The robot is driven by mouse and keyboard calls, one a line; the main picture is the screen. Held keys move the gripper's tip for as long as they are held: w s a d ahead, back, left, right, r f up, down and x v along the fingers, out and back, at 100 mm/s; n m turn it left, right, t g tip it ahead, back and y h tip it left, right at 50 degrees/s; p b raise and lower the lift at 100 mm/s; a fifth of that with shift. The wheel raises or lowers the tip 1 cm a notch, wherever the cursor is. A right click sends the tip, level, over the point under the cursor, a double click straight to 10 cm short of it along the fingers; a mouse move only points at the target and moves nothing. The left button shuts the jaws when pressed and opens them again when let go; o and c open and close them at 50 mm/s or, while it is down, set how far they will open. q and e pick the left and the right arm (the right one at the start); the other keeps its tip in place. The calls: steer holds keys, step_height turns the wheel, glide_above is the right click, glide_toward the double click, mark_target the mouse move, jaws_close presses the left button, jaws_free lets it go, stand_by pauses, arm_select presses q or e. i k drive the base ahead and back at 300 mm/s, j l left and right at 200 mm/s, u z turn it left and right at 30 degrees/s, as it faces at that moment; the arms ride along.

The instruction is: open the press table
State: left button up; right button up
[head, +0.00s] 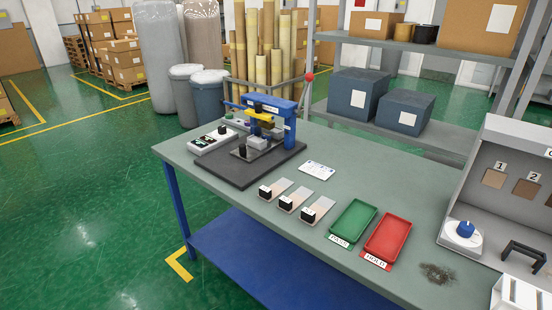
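The press table (325,205) has a grey-green top, blue legs and a blue lower shelf (240,255). A small blue press (288,125) with a yellow bar stands on a dark base plate (240,172) at the table's far left end. A lever with a red ball (309,77) rises on its right. A small dark plate with a black knob (242,150) sits in front of the press. A white box (213,140) with dark inserts is at its left. Neither of my grippers is in view.
Three small plates with black blocks (287,202), a white card (318,170), a green PASS tray (354,222) and a red HOLD tray (389,238) lie on the table. A grey booth (500,190) stands at the right. Shelving (430,135) is behind; green floor (90,200) is clear at left.

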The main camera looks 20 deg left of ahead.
mark_target(256, 147)
steer(key=i+u, duration=0.15)
steer(key=u, duration=0.15)
steer(key=i+j, duration=0.15)
steer(key=j, duration=0.3)
steer(key=i+j+z, duration=0.15)
steer(key=j, duration=0.3)
steer(key=i+j, duration=0.2)
steer(key=j, duration=0.25)
steer(key=i+j+z, duration=0.1)
steer(key=j, duration=0.35)
steer(key=i+j, duration=0.15)
steer(key=j, duration=0.35)
steer(key=i+j+z, duration=0.15)
steer(key=j, duration=0.3)
steer(key=i+j, duration=0.1)
steer(key=j, duration=0.4)
steer(key=i+j+z, duration=0.1)
steer(key=j, duration=0.35)
